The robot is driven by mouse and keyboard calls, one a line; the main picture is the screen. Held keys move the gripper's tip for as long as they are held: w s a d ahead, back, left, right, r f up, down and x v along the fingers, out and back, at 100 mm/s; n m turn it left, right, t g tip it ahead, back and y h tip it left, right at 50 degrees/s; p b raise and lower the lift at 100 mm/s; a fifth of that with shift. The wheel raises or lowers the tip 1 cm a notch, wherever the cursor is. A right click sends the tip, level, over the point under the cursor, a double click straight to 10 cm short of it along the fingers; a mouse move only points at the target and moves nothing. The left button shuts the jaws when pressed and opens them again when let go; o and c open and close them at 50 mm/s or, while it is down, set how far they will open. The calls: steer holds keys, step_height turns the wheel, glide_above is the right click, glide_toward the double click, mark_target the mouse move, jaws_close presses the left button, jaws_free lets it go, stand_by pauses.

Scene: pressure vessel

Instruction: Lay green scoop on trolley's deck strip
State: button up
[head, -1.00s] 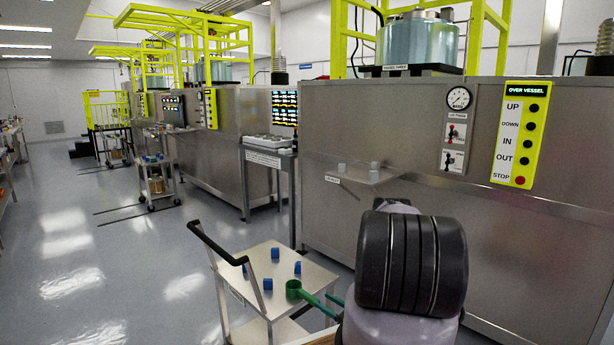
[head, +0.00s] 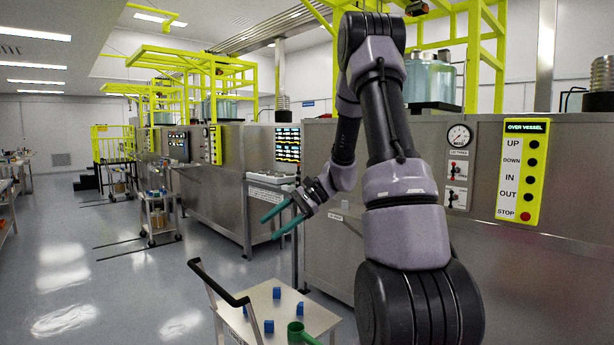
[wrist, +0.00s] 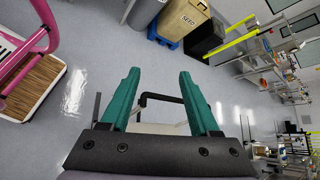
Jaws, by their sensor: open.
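The green scoop (head: 297,331) shows at the bottom of the head view, on the top of the trolley (head: 262,300). Its handle runs to the lower right and is cut off by the frame edge. The trolley is a pale cart with a black push handle (head: 221,285) and several blue blocks on its top. My gripper (head: 273,222), with teal fingers, is open and empty, raised above and beyond the trolley. In the wrist view the open fingers (wrist: 157,95) have nothing between them but floor and a black bar behind. I cannot make out a deck strip.
A steel vessel cabinet (head: 335,230) with a yellow control panel (head: 522,170) stands along the right. A second small cart (head: 158,215) stands farther back. The floor at left is clear.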

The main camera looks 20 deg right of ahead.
steer(key=s+r+n+t+h, duration=0.3)
steer(key=s+r, duration=0.5)
steer(key=s, duration=0.3)
steer(key=s+r+n+t+h, duration=0.3)
steer(key=s+r+h, duration=0.3)
steer(key=s, duration=0.5)
step_height(320, 180, up, 3)
steer(key=shift+f+n, duration=0.2)
steer(key=shift+n, duration=0.4)
steer(key=shift+a, duration=0.1)
